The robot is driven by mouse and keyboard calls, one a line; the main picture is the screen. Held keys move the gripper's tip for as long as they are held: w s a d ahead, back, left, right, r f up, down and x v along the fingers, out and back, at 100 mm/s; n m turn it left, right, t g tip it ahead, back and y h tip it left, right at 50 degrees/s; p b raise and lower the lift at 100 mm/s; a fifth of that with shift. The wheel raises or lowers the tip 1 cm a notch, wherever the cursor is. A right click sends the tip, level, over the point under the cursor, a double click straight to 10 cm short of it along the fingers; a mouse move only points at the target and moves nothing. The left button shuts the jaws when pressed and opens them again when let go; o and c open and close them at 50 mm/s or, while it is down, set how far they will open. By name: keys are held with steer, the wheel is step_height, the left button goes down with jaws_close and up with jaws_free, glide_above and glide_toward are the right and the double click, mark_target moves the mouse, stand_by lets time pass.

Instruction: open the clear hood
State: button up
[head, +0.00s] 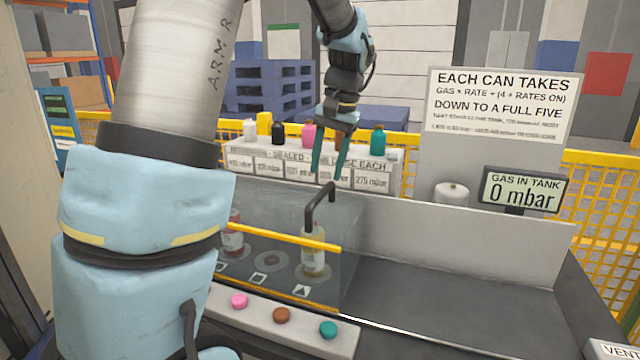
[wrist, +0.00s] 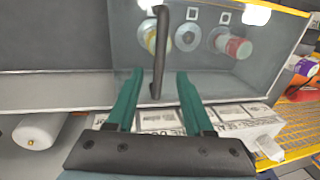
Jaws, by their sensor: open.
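The clear hood (head: 285,215) stands shut over the bench in the head view, with a yellow bar along its front edge. Its dark handle (head: 319,208) rises from the top at the right end; it also shows in the wrist view (wrist: 160,50). My gripper (head: 328,176) is open and empty, pointing down just above and behind the handle. In the wrist view the handle lies ahead of the two green fingers (wrist: 156,74), its near end roughly between the tips; I cannot tell the depth gap. Two cans (head: 313,252) (head: 233,236) stand under the hood.
Pink, brown and teal buttons (head: 282,315) line the front panel. Several coloured bottles (head: 377,140) stand on a labelled shelf behind the hood. A tank display (head: 524,191) reads 0 mbar at the right. The dark bench top (head: 450,290) right of the hood is clear.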

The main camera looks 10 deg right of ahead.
mark_target(321, 192)
steer(key=shift+w+a+f+p, duration=0.1)
steer(key=shift+a+f+p, duration=0.15)
steer(key=shift+f, duration=1.1)
steer(key=shift+w+a+f+p, duration=0.1)
steer(key=shift+a+f, duration=0.1)
steer(key=shift+f, duration=1.15)
steer(key=shift+c, duration=0.4)
jaws_close()
